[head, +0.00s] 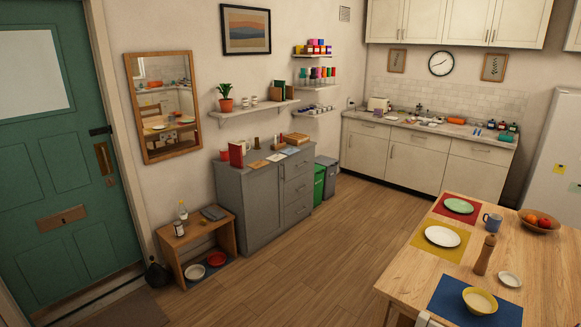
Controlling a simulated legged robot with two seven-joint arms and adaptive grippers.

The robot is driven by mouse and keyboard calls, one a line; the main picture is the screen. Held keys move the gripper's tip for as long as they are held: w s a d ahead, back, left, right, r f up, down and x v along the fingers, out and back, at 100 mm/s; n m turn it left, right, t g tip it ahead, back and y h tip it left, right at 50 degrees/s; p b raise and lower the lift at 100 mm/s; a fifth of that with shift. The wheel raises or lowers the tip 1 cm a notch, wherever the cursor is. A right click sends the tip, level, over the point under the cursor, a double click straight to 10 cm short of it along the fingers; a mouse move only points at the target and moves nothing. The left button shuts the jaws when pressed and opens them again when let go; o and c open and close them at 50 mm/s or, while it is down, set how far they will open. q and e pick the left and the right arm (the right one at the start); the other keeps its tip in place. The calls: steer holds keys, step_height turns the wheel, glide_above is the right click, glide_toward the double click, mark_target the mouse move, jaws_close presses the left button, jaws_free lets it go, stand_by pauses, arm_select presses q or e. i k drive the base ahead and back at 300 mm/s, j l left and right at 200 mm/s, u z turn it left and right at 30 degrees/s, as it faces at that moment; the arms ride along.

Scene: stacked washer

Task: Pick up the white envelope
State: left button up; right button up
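Several flat paper items lie on top of the grey cabinet (252,207) against the wall. One pale, whitish-blue flat piece (290,150) lies toward its right part; it may be the white envelope, but it is too small to tell. A tan flat piece (257,164) lies nearer the front left, with another flat piece between them. Neither of my grippers is in view.
A red book (236,154) stands at the cabinet's left end. A low wooden bench (196,243) stands to its left, and green (319,186) and grey bins to its right. Wooden floor (310,255) before the cabinet is clear. A dining table (408,277) stands at right.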

mark_target(277, 157)
steer(key=i+l+u, duration=0.1)
steer(key=i+u, duration=0.2)
steer(key=i, duration=3.95)
steer(key=i+l, duration=0.6)
steer(key=l, duration=0.25)
